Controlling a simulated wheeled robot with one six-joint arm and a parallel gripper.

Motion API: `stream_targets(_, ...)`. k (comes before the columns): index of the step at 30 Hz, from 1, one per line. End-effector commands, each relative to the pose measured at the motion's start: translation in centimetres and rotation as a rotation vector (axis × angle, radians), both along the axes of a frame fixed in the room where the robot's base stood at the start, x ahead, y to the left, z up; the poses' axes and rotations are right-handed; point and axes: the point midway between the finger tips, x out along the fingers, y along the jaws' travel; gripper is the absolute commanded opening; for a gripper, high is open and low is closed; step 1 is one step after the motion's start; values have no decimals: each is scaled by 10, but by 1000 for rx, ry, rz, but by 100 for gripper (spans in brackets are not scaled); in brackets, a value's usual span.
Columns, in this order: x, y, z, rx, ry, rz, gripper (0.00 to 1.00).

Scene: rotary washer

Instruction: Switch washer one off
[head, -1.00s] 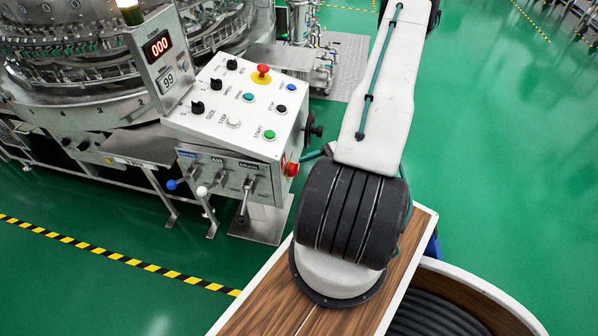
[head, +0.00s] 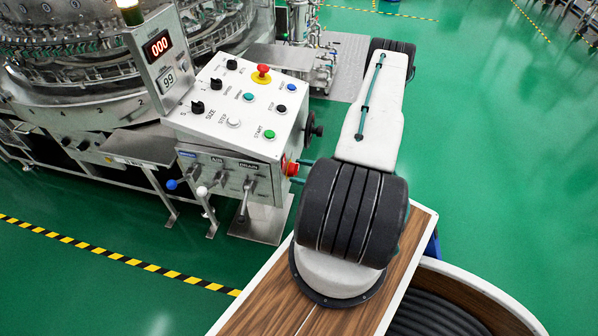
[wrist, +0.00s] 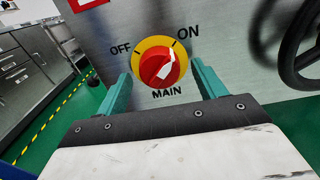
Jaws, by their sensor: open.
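The main switch is a red rotary knob (wrist: 160,66) on a yellow disc (wrist: 140,49) between the OFF and ON labels, with MAIN below. Its white pointer mark slants up-right toward ON. My gripper (wrist: 161,72) is open, with one teal finger to each side of the knob; I cannot tell whether either touches it. In the head view the red switch (head: 291,168) is on the right side of the washer's control box (head: 250,107), with teal fingertips beside it. My arm hides the rest of the gripper there.
The box's top carries a red emergency button (head: 262,73), a green START button (head: 269,134) and black knobs. A black handwheel (wrist: 294,45) is right of the switch. Levers (head: 246,194) stick out below the panel. Green floor (head: 500,160) is open to the right.

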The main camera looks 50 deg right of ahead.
Motion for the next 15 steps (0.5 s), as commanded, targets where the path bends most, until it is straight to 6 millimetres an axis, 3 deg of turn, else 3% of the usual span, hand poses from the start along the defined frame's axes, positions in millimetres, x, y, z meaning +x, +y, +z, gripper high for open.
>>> stream_targets(10,6,3,0,0,0,1,69)
stream_targets(11,6,3,0,0,0,1,64)
stream_targets(15,6,3,0,0,0,1,25)
